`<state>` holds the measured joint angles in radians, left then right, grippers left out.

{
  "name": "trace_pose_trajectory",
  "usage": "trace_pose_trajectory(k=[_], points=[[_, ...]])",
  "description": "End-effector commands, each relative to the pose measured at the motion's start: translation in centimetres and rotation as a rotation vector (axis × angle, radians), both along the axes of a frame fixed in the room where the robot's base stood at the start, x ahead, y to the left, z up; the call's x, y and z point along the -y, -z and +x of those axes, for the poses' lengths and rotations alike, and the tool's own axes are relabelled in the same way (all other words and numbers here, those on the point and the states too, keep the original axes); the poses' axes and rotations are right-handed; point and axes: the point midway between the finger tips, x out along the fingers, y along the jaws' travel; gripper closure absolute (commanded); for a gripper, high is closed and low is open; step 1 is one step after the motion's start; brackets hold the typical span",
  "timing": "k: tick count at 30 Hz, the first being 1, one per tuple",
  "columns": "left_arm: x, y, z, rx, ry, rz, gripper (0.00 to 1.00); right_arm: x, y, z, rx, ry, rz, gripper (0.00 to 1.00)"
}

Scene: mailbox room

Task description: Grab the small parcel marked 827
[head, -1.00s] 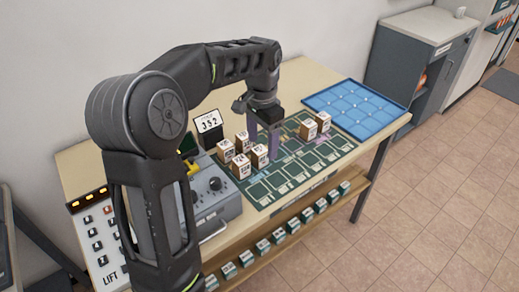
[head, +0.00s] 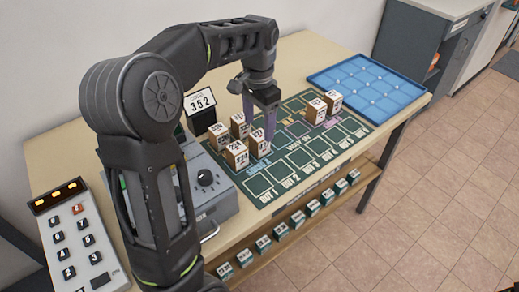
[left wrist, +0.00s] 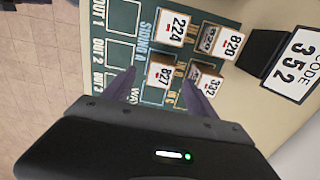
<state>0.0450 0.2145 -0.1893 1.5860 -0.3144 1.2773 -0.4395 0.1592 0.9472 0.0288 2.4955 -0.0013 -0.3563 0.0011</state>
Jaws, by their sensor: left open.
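The small parcel marked 827 (left wrist: 163,73) is a brown box with a white label, standing on the green mat. In the head view I take it to be the front right box (head: 260,145) of a cluster, though its number is hard to read there. My left gripper (head: 260,128) is open and points down at this box. In the left wrist view its fingers (left wrist: 160,82) are spread, with 827 between them in the picture. I cannot tell whether they touch it. My right gripper is not in view.
Parcels marked 224 (left wrist: 172,28), 820 (left wrist: 228,40) and 332 (left wrist: 208,80) stand close to 827. A code sign reading 352 (head: 201,102) stands behind them. Two more parcels (head: 324,105) are farther right, before a blue tray (head: 368,85). A grey control box (head: 205,185) stands at left.

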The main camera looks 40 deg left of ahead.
Motion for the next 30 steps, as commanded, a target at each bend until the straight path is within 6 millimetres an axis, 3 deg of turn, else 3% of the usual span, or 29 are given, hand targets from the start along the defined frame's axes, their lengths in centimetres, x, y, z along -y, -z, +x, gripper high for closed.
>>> trace_pose_trajectory(k=[10, 18, 30], points=[[0.0, 0.1, 0.0, 0.000, 0.000, 0.000, 0.34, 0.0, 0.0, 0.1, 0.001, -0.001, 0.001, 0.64], [0.0, 2.5, 0.0, -0.002, 0.000, 0.000, 0.34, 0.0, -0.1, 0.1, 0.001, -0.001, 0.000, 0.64], [0.0, 3.2, 0.1, -0.001, 0.000, 0.000, 0.34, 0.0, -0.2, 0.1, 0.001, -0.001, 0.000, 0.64]])
